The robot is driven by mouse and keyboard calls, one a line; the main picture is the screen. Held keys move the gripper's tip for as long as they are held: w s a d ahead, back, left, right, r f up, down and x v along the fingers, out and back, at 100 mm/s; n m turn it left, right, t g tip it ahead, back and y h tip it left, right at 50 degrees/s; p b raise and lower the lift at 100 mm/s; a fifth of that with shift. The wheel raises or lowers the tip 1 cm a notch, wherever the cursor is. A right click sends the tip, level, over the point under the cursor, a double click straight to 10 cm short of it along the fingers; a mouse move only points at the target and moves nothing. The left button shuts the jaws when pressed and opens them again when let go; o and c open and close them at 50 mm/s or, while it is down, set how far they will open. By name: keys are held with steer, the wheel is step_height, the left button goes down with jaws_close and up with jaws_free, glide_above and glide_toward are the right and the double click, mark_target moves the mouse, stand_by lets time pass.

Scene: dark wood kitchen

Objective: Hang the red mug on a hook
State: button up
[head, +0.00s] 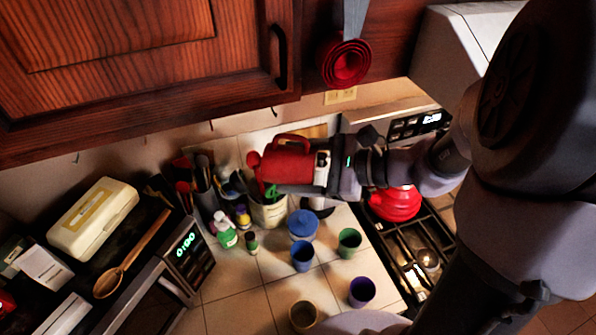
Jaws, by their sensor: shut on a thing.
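The red mug (285,165) is held on its side in the air above the counter, below the wall cabinet. My gripper (318,168) reaches in from the right and is shut on it at its right end. A red loop that looks like the handle shows along its top edge. Small dark hooks hang in a row under the cabinet's lower edge: one hook (273,113) is above the mug, another hook (211,126) is up and left, and a further hook (77,157) is at the far left. The mug is apart from the hooks.
The cabinet (130,90) overhangs the work area. Red measuring cups (346,62) hang right of it. Utensil holders (268,212) stand below the mug. Several cups, including a blue cup (303,256), stand on the tiles. A red kettle (396,203) sits on the stove.

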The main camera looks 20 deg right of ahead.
steer(key=w+f, duration=0.1)
steer(key=w, duration=0.9)
steer(key=shift+w+f, duration=0.15)
steer(key=shift+w, duration=0.15)
stand_by(0.7)
steer(key=o, duration=1.8)
steer(key=v, duration=0.7)
steer(key=shift+s+d+b, duration=0.15)
steer(key=shift+s+b, duration=0.05)
steer(key=shift+b, duration=0.1)
